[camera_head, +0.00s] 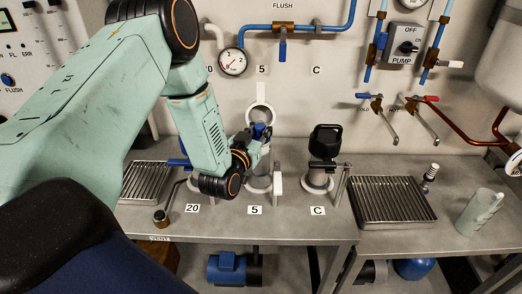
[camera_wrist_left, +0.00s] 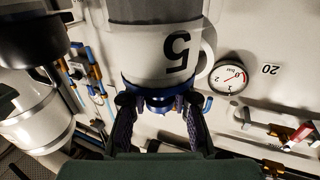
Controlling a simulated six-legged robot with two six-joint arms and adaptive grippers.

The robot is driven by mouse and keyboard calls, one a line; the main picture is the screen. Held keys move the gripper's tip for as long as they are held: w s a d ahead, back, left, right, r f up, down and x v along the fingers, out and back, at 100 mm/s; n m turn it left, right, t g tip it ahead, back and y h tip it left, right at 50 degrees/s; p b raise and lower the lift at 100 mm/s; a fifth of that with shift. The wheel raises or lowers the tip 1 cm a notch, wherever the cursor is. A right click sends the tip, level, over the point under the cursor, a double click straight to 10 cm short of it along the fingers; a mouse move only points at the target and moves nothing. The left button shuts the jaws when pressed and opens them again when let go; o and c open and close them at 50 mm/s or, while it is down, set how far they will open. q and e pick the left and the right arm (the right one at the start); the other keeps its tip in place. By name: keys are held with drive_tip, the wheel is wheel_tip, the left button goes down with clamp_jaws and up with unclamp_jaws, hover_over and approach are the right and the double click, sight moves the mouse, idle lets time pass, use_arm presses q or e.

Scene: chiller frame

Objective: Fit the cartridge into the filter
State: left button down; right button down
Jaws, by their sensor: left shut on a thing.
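My left gripper (camera_head: 262,140) is above the middle filter station, behind the label 5 (camera_head: 255,210). In the left wrist view its fingers (camera_wrist_left: 160,112) are shut on the blue end of a pale cylinder marked 5, which looks like the cartridge (camera_wrist_left: 145,52). The "5" appears upside down there. In the head view, the middle filter (camera_head: 259,183) has a pale body on a white base, directly below the gripper. I cannot tell how far the cartridge is inside it. A round white ring or lid (camera_head: 261,91) stands behind. My right gripper is not in view.
Filter C (camera_head: 318,180) with a black top (camera_head: 325,140) stands to the right. My left arm partly hides the 20 station. A drain grate (camera_head: 392,200), a small bottle (camera_head: 430,175) and a pale green cup (camera_head: 478,212) are further right. A gauge (camera_head: 232,62) hangs behind.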

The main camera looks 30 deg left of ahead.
use_arm(q)
drive_tip(key=shift+w+f, duration=0.1)
drive_tip(key=shift+f, duration=0.35)
drive_tip(key=shift+f+b, duration=0.6)
drive_tip(key=shift+b, duration=0.2)
wheel_tip(320, 180, down, 2)
drive_tip(key=shift+f+b, duration=0.15)
drive_tip(key=shift+b, duration=0.8)
drive_tip(key=c, duration=1.4)
unclamp_jaws()
drive_tip(key=shift+c, duration=0.2)
drive_tip(key=o, duration=0.3)
